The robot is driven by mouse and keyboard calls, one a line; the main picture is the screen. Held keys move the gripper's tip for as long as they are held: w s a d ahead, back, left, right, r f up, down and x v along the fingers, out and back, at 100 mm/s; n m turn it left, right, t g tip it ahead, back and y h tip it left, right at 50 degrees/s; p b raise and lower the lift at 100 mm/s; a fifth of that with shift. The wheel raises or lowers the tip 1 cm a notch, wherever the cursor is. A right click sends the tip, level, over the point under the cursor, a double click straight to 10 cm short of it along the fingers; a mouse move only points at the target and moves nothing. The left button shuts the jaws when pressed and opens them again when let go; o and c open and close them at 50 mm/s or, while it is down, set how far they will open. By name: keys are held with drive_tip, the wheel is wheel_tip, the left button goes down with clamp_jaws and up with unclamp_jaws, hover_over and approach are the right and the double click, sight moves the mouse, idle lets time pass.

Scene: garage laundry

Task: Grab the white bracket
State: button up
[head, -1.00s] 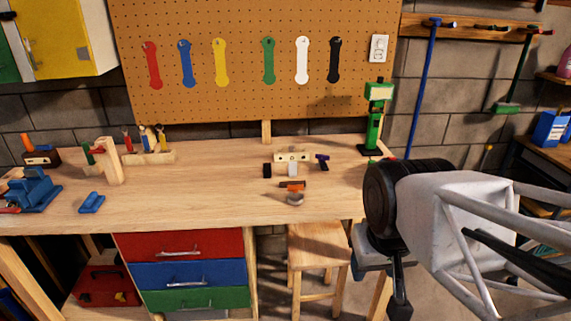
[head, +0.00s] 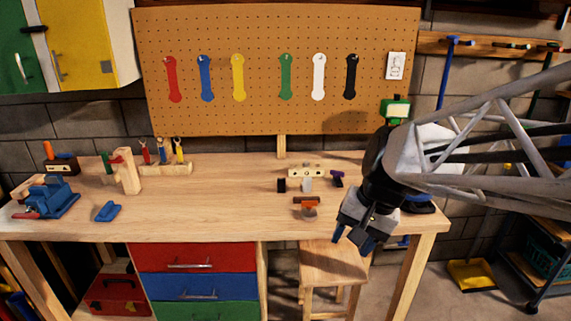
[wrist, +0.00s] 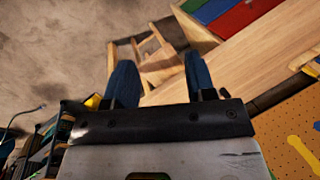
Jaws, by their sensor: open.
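A flat white piece with rounded ends (head: 319,77) hangs on the pegboard between a green one and a black one. A small pale grey-white piece (head: 307,185) stands on the workbench by a light wooden block with holes; I cannot tell which of the two is the bracket. My gripper (head: 352,240) is open and empty, pointing down by the bench's front edge, above the stool and apart from both pieces. In the wrist view its two blue fingers (wrist: 160,78) are spread with nothing between them. Neither white piece is clearly seen there.
A blue vise (head: 48,197) and tool rack (head: 176,168) are at left. The bench's (head: 215,210) middle left is clear. A stool (head: 335,265) stands in front.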

drive_tip(key=w+a+f+m+y, duration=0.1)
drive_tip(key=w+f+m+y, duration=0.15)
drive_tip(key=w, duration=0.65)
drive_tip(key=w+a+f+m+y, duration=0.1)
drive_tip(key=w+m+y, duration=0.25)
drive_tip(key=w, duration=0.65)
drive_tip(key=w+f+m+y, duration=0.2)
drive_tip(key=w+m, duration=0.1)
drive_tip(key=w, duration=0.6)
drive_tip(key=m+t+y, duration=0.5)
drive_tip(key=m+t, duration=0.1)
drive_tip(key=m, duration=0.3)
approach(306, 181)
drive_tip(key=shift+w+a+r, duration=0.15)
drive_tip(key=shift+w+a, duration=0.3)
drive_tip(key=shift+w+a+r, duration=0.2)
drive_tip(key=shift+w+a, duration=0.2)
drive_tip(key=shift+a, duration=0.05)
drive_tip(key=shift+x, duration=1.3)
drive_tip(key=shift+x, duration=2.65)
